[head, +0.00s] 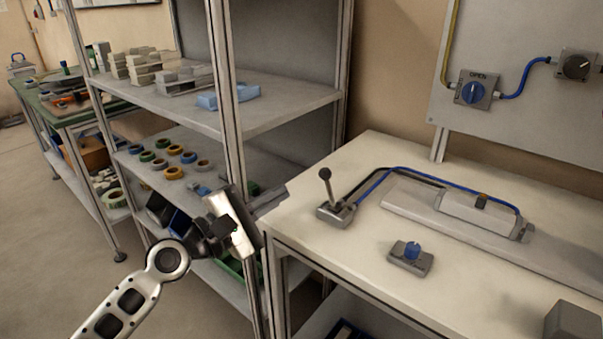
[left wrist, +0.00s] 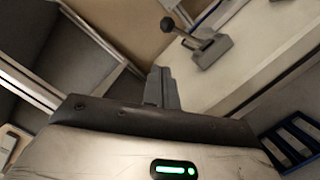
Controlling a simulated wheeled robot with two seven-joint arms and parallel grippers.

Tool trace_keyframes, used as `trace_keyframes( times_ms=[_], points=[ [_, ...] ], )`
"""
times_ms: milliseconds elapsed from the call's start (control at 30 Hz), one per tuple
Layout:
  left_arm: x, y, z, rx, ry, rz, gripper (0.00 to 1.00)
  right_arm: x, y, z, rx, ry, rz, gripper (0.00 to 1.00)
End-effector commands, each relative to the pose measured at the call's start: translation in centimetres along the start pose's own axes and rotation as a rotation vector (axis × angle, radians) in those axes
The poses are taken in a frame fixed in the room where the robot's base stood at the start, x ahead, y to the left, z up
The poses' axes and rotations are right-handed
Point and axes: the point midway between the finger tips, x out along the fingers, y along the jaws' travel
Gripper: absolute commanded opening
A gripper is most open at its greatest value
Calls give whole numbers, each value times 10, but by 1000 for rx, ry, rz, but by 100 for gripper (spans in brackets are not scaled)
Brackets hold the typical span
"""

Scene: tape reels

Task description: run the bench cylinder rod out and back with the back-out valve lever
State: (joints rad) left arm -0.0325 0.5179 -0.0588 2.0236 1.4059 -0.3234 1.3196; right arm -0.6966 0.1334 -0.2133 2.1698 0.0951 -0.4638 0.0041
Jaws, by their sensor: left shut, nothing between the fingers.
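The valve lever (head: 326,187), a dark stick with a round black knob, stands roughly upright on a small grey valve block (head: 336,214) near the bench's left edge. It also shows at the top of the left wrist view (left wrist: 190,40). Black and blue hoses run from the block to the bench cylinder (head: 478,212), a grey body on a long plate; no extended rod is discernible. My left gripper (head: 278,194) is shut and empty, left of the valve block and apart from it; its fingers also show in the left wrist view (left wrist: 163,85). My right gripper is out of view.
A small block with a blue knob (head: 411,251) sits on the bench (head: 330,255). A wall panel (head: 530,115) carries a blue knob marked OPEN (head: 473,93) and a black knob (head: 576,67). A shelf rack (head: 230,110) with tape reels stands close behind my left gripper.

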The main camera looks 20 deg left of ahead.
Motion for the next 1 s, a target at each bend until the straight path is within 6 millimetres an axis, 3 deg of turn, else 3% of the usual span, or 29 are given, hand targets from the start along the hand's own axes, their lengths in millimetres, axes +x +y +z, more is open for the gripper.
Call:
trace_keyframes(
  times_ms=[100, 300, 533, 1000],
  points=[
    [24, 5, 6, -4, -2, 3, 0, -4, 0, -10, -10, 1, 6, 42],
    [40, 2, 24, -3, 0, 0, 0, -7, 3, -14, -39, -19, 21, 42],
    [46, 0, 28, 0, 1, -1, 0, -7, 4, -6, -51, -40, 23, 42],
    [52, -4, 36, 30, -13, -16, 0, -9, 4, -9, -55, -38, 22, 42]
  ],
)
